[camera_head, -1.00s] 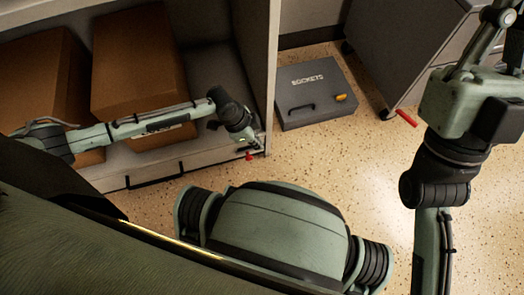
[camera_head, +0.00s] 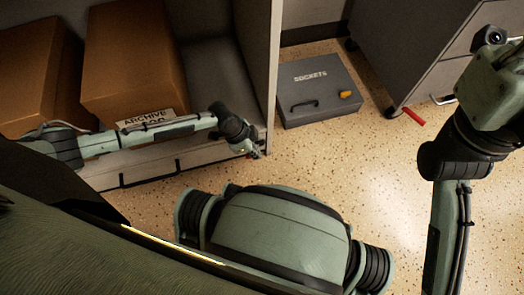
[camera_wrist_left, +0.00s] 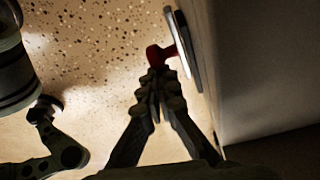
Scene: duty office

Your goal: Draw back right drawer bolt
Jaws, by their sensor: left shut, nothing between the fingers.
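A red bolt knob (camera_wrist_left: 158,56) sticks out beside a flat metal plate (camera_wrist_left: 181,42) on the cabinet side in the left wrist view. My left gripper (camera_wrist_left: 157,78) is shut, and its fingertips are right at the knob with nothing between them. Whether they touch it I cannot tell. In the head view my left gripper (camera_head: 252,151) is at the lower front corner of the open shelf unit (camera_head: 265,75); the knob is not clear there. My right arm comes in at the right, and its gripper is out of view.
Brown boxes (camera_head: 125,60) sit in the shelf unit, one labelled ARCHIVE. A grey SOCKETS case (camera_head: 318,88) lies on the floor right of it. A grey drawer cabinet (camera_head: 410,45) stands at the back right, with a red object (camera_head: 413,115) near its foot. Speckled floor is open between.

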